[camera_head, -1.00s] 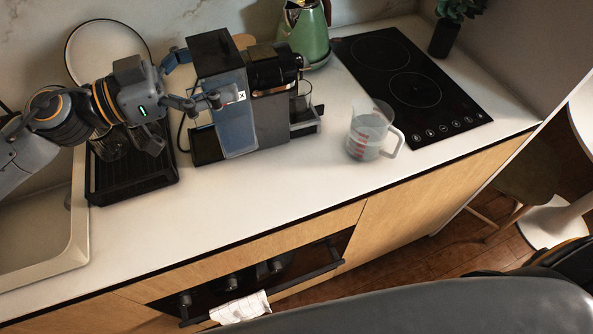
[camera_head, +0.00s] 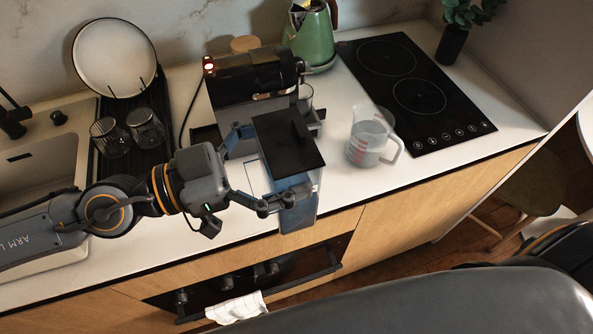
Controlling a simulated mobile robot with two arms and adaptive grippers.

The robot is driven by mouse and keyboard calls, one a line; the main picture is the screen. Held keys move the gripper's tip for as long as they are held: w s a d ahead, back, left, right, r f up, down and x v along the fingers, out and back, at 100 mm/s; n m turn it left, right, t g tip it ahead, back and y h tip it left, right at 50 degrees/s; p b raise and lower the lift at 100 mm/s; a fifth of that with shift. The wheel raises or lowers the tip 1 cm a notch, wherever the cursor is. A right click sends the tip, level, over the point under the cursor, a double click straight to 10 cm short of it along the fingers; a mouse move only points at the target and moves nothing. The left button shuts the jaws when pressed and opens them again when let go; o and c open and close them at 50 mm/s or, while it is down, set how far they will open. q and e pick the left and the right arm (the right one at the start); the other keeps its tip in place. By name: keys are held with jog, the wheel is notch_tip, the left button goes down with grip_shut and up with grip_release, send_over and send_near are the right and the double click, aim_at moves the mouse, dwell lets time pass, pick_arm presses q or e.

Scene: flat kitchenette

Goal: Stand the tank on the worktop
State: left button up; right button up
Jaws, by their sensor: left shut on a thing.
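The tank is a see-through blue box (camera_head: 299,214) with a black lid (camera_head: 289,142). It is roughly upright in my left gripper (camera_head: 268,170), whose fingers are shut on opposite sides of it. The tank is in front of the coffee machine (camera_head: 250,77) and apart from it. In the picture its lower end overlaps the front edge of the worktop (camera_head: 341,190). I cannot tell how far its base is above the top. My right gripper is not in view.
A measuring jug (camera_head: 367,140) stands right of the tank, before the black hob (camera_head: 416,92). A green kettle (camera_head: 312,38) is behind. Glasses (camera_head: 146,128) and a plate (camera_head: 114,58) stand in the rack at left, beside the sink (camera_head: 62,160). Worktop between tank and jug is bare.

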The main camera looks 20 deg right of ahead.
pick_arm(q)
jog(key=shift+w+d+f, duration=0.1)
jog(key=shift+w+d, duration=0.05)
jog(key=w+d+f+b, duration=0.5)
jog(key=w+f+b, duration=0.1)
jog(key=w+f, duration=0.6)
jog(key=shift+w+d+f, duration=0.15)
jog(key=shift+w+f, duration=0.05)
jog(key=shift+f, duration=0.15)
jog(key=o, duration=1.5)
jog(key=shift+f, duration=0.15)
jog(key=shift+c, duration=0.2)
